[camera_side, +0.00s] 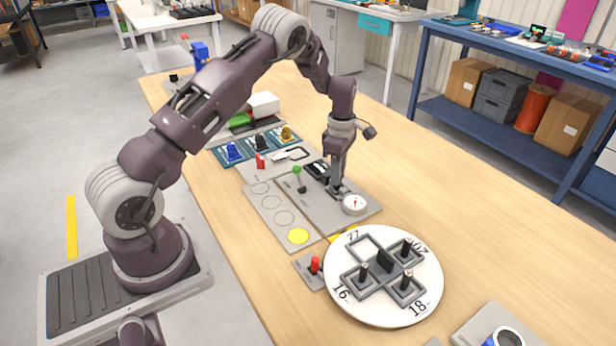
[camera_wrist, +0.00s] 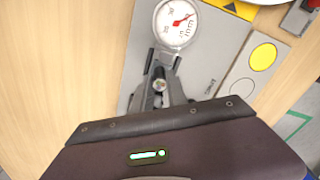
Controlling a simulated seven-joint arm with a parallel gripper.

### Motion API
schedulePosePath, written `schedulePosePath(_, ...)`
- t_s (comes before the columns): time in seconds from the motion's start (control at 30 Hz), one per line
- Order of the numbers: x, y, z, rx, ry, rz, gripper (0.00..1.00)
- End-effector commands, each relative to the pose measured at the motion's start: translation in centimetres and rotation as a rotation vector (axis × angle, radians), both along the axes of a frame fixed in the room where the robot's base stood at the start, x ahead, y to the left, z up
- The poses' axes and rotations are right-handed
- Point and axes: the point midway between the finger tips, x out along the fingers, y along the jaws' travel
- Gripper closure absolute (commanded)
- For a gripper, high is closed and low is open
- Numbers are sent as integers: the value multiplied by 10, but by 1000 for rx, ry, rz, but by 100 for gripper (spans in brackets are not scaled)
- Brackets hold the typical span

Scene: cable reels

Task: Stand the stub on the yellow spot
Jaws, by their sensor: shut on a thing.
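My gripper (camera_side: 337,190) is over the grey board beside the white dial gauge. In the wrist view its fingers (camera_wrist: 161,92) are closed around a small dark stub (camera_wrist: 160,84) with a pale top. The fingers hide most of the stub in the side view, and I cannot tell whether its foot touches the board. The yellow spot (camera_side: 298,236) is bare, at the near end of a grey strip with several outlined circles. It also shows in the wrist view (camera_wrist: 263,56), to the right of my gripper.
The dial gauge (camera_side: 354,205) stands close by my gripper. A green-topped lever (camera_side: 298,178) rises to its left. A round white numbered plate (camera_side: 338,290) holds three upright stubs in square cells; one cell is empty. A red switch (camera_side: 315,265) sits near the yellow spot.

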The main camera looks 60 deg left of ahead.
Motion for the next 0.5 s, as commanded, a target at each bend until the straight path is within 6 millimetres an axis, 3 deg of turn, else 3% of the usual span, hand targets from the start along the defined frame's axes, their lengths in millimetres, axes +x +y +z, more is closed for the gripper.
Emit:
schedulePosePath(0.1,0,0,7,1,-1,0,100)
schedulePosePath(0.4,0,0,63,1,-2,0,100)
schedulePosePath(0.5,0,0,74,1,-1,0,100)
